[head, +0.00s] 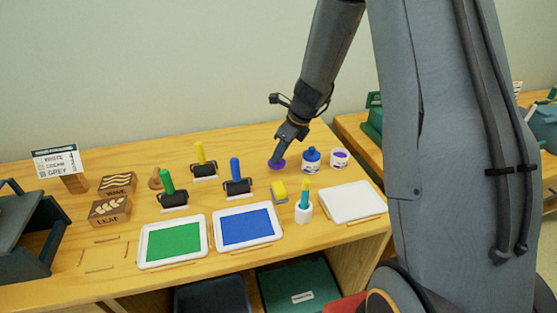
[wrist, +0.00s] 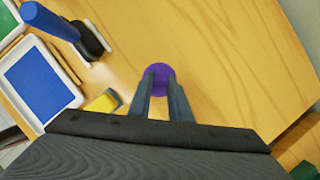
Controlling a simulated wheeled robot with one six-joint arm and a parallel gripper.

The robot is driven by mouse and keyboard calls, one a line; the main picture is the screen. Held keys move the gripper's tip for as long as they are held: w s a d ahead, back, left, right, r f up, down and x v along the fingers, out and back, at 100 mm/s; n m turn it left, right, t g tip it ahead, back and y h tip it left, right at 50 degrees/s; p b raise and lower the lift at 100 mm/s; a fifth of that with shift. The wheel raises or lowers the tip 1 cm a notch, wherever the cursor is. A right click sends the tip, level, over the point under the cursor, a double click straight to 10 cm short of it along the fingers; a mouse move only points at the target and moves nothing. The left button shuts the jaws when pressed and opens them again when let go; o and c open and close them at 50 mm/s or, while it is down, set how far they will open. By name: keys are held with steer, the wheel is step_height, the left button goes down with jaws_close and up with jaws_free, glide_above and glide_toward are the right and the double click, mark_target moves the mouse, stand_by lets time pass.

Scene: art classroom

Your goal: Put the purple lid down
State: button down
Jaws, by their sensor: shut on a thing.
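The purple lid (wrist: 159,70) is a small round disc between the fingertips of my gripper (wrist: 159,82) in the wrist view. The fingers are shut on it. In the head view the lid (head: 277,164) is at the tip of my gripper (head: 279,156), at or just above the wooden table top (head: 245,151); I cannot tell whether it touches. An open white jar (head: 340,158) with a purple label and purple contents stands to its right. A jar with a blue lid (head: 311,160) stands between them.
Left of the lid are a blue-handled roller (head: 237,178) and a yellow sponge-like block (head: 279,190). A blue tray (head: 246,226), a green tray (head: 172,241) and a white tray (head: 351,202) lie along the front. Bare table surrounds the lid in the wrist view.

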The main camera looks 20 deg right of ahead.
steer(key=shift+f, duration=1.3)
steer(key=shift+f, duration=0.2)
steer(key=c, duration=1.6)
jaws_free()
steer(key=shift+c, duration=0.2)
steer(key=shift+r, duration=0.5)
steer(key=v, duration=1.1)
steer(key=shift+r, duration=0.2)
